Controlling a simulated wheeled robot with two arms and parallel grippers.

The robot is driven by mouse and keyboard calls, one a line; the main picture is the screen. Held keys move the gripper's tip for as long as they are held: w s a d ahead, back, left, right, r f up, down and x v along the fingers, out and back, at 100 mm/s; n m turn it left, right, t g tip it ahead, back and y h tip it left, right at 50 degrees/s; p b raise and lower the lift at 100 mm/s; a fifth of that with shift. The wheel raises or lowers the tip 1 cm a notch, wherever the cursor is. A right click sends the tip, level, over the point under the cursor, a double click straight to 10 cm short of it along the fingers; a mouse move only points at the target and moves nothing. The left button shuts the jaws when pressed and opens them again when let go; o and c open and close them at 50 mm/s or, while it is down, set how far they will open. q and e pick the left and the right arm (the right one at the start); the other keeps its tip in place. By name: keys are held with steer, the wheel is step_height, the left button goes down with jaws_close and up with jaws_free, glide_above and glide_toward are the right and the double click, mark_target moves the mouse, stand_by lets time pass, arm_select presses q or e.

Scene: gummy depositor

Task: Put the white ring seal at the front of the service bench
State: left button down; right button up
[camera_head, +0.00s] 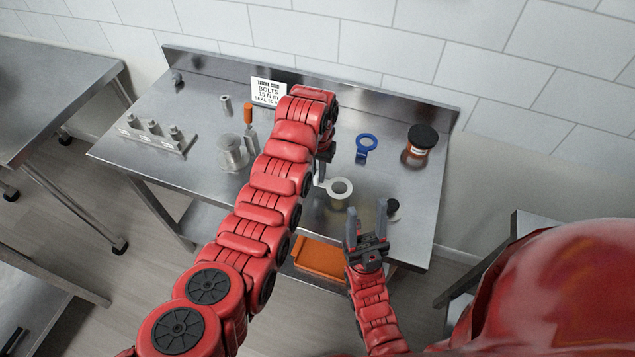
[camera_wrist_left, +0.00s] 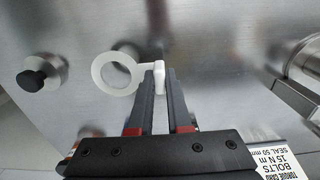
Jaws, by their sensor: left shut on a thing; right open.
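The white ring seal (camera_head: 340,188) is a flat ring with a side tab, seen over the front part of the steel service bench (camera_head: 290,222). My left gripper (camera_head: 321,176) is shut on the seal's tab, and its fingers are largely hidden by my arm in the head view. In the left wrist view the seal (camera_wrist_left: 112,73) sticks out to the left of the fingertips of my left gripper (camera_wrist_left: 160,80). I cannot tell whether the ring touches the bench. My right gripper (camera_head: 367,225) is open and empty at the bench's front edge.
A blue ring tool (camera_head: 366,147) and a dark-lidded jar (camera_head: 419,145) stand at the right. A small black-knobbed part (camera_head: 392,207) is near the front right. An orange tray (camera_head: 319,258) sits below.

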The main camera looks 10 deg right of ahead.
arm_select(q)
step_height(320, 180, down, 2)
steer(key=shift+f+p, duration=0.25)
steer(key=shift+p, duration=0.9)
steer(key=shift+f, duration=0.5)
steer(key=shift+f, duration=0.15)
steer(key=c, duration=0.9)
jaws_free()
steer(key=shift+o, duration=0.2)
